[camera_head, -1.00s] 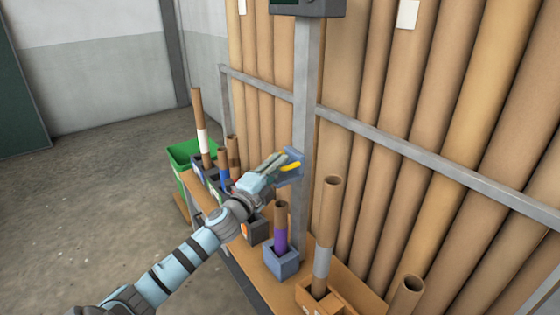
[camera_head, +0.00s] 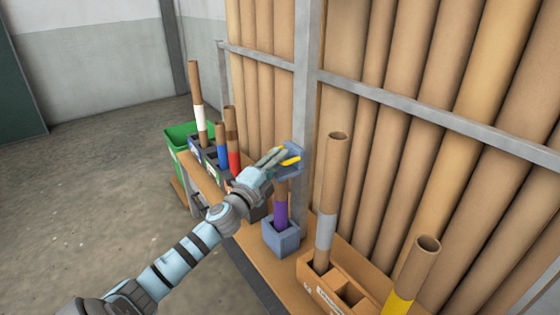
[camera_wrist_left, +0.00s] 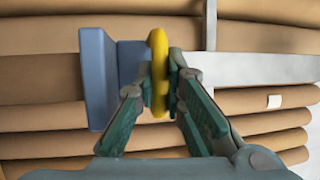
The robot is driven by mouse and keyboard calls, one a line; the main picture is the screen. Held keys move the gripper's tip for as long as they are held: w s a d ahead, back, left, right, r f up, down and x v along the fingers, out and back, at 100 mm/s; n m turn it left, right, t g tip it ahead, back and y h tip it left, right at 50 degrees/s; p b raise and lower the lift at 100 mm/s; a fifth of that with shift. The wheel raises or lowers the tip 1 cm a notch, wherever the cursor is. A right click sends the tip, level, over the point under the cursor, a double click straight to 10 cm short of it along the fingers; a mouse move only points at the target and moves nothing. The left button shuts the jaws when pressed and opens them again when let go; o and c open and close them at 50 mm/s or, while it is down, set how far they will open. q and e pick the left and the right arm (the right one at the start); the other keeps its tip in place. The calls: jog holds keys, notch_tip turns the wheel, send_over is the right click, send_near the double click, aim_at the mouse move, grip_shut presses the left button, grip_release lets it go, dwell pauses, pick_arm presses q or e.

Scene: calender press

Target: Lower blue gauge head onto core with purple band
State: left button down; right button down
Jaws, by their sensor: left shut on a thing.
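The blue gauge head (camera_head: 291,160) has a yellow grip ring (camera_head: 288,161). My left gripper (camera_head: 272,160) is shut on this ring. In the left wrist view the fingers (camera_wrist_left: 160,95) pinch the yellow ring (camera_wrist_left: 159,45), with the blue gauge head (camera_wrist_left: 97,78) on its left. The core with the purple band (camera_head: 281,213) stands upright in a blue-grey block (camera_head: 282,240). The gauge head is right at or just above this core's top, which it hides. I cannot tell whether they touch. My right gripper is not in view.
A grey post (camera_head: 306,115) stands close behind the gauge head. A taller core with a grey band (camera_head: 326,235) stands to the right in an orange box (camera_head: 312,283). Red-banded (camera_head: 233,160), blue-banded and white-banded cores stand left, near a green bin (camera_head: 180,134).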

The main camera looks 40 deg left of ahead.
pick_arm(q)
jog(key=c, duration=1.9)
grip_release()
jog(key=shift+a+f, duration=0.15)
jog(key=shift+f, duration=0.2)
jog(key=shift+s, duration=0.1)
jog(key=s, duration=0.4)
jog(key=s+d+f, duration=0.1)
jog(key=s, duration=0.6)
jog(key=shift+s+d+f, duration=0.15)
jog(key=shift+s+f, duration=0.2)
jog(key=shift+s, duration=0.05)
